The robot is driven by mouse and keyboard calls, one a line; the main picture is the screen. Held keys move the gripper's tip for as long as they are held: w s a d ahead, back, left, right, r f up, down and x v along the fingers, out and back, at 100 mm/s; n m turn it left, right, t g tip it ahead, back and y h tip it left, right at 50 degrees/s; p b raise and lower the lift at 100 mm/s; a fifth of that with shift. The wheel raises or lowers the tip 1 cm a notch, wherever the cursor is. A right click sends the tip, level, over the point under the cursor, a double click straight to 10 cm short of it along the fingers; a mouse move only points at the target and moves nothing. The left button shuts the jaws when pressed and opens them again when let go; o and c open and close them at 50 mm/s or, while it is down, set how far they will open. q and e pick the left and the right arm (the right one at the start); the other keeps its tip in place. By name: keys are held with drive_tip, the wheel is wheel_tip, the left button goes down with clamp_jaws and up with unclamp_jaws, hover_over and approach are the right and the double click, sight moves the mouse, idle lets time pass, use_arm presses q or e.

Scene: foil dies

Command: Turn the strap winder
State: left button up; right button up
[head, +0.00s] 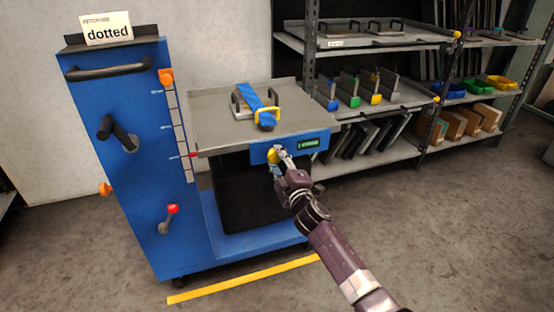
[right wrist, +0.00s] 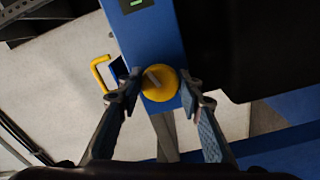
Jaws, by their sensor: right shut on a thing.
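The strap winder is a round yellow knob (head: 272,156) on the blue front panel of the lift platform. It also shows in the right wrist view (right wrist: 160,87), with a pale bar mark on its face. My right gripper (head: 280,152) is at the panel, shut on the knob. In the wrist view its two fingers (right wrist: 160,97) stand on either side of the knob. A blue strap (head: 258,97) runs across a die with handles (head: 240,104) on the grey platform (head: 215,125). My left gripper is not in view.
A small green display (head: 308,143) sits right of the knob. The blue lift column (head: 140,210) carries a crank with a red knob (head: 172,209), a black handle and a "dotted" sign (head: 107,29). Shelves (head: 390,100) with dies and bins stand behind right. Floor at lower right is clear.

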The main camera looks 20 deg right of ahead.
drive_tip(key=o, duration=1.2)
drive_tip(key=s, duration=1.2)
drive_tip(key=shift+d, duration=0.2)
drive_tip(key=shift+c, duration=0.2)
